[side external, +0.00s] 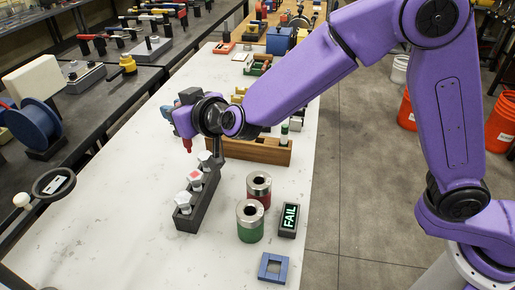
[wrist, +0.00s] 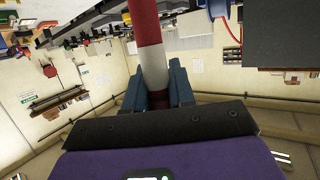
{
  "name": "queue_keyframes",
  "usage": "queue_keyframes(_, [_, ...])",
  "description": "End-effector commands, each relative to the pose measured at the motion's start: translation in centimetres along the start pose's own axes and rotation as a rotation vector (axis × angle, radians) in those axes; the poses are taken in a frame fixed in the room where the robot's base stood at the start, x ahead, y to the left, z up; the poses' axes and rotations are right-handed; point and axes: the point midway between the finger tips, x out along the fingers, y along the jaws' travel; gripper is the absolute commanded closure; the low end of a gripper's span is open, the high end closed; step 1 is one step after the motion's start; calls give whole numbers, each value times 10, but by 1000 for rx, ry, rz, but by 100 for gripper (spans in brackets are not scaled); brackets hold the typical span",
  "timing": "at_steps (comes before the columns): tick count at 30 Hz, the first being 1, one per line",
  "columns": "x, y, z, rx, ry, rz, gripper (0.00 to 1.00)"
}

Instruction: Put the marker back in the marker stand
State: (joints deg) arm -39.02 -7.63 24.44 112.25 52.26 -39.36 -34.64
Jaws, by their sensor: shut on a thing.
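My gripper (wrist: 158,98) is shut on a red-and-white marker (wrist: 149,50), with its teal fingers on either side of it. In the side view my gripper (side external: 177,120) is partly hidden by my wrist, and the marker's red end (side external: 187,144) shows below it. The marker is above the white bench, near the far end of a dark block. A low wooden holder (side external: 262,152), which looks like the marker stand, is right of and behind the gripper. An upright green-and-white thing (side external: 284,135), perhaps another marker, is at its right end. My arm hides part of the holder.
The dark block (side external: 190,215) carries several pale hexagonal heads. Two metal cylinders, one with a red band (side external: 259,188) and one green (side external: 250,222), stand right of it. A FAIL display (side external: 289,219) and a blue square frame (side external: 272,267) are nearby.

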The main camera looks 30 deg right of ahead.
Motion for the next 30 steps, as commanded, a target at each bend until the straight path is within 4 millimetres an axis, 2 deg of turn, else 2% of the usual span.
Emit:
queue_keyframes(10, [0,1,0,0,0,1,100])
queue_keyframes(14, [3,13,1,9,-1,26,100])
queue_keyframes(17, [8,38,4,27,-3,77,100])
queue_keyframes(27, [17,169,22,111,-4,348,100])
queue_keyframes(30, [14,200,27,131,-2,413,100])
